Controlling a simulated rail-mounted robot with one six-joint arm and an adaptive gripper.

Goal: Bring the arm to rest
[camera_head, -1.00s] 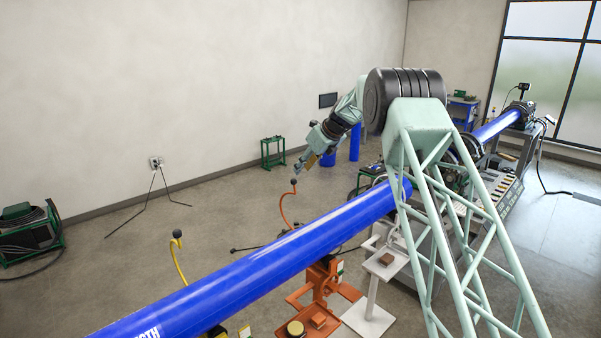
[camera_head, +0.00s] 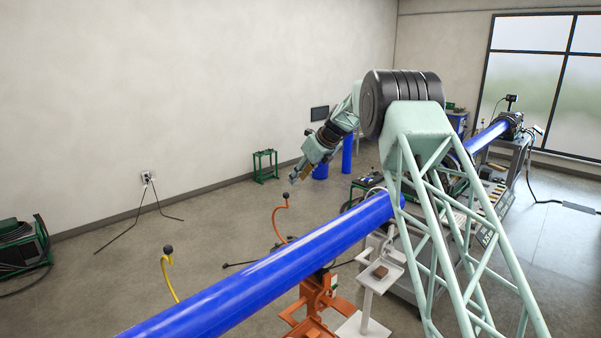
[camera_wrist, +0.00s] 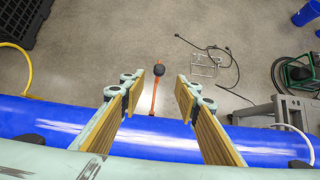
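My gripper (camera_head: 297,176) hangs in the air at the end of my pale green arm, on the far side of the long blue pipe (camera_head: 265,262) and left of the cart in the head view. In the wrist view my gripper (camera_wrist: 157,95) is open. Its two wood-coloured pads stand wide apart with nothing between them. The blue pipe (camera_wrist: 165,137) runs across the lower part of that view, below and behind the fingers. An orange hose handle with a black knob (camera_wrist: 158,70) shows past the fingertips, on the floor side.
An orange pipe stand (camera_head: 318,297) and a white stand (camera_head: 378,277) are near the pipe. A yellow hooked handle (camera_head: 167,270) rises at the left. A green rack (camera_head: 265,166) stands by the wall. The floor left of the pipe is mostly open.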

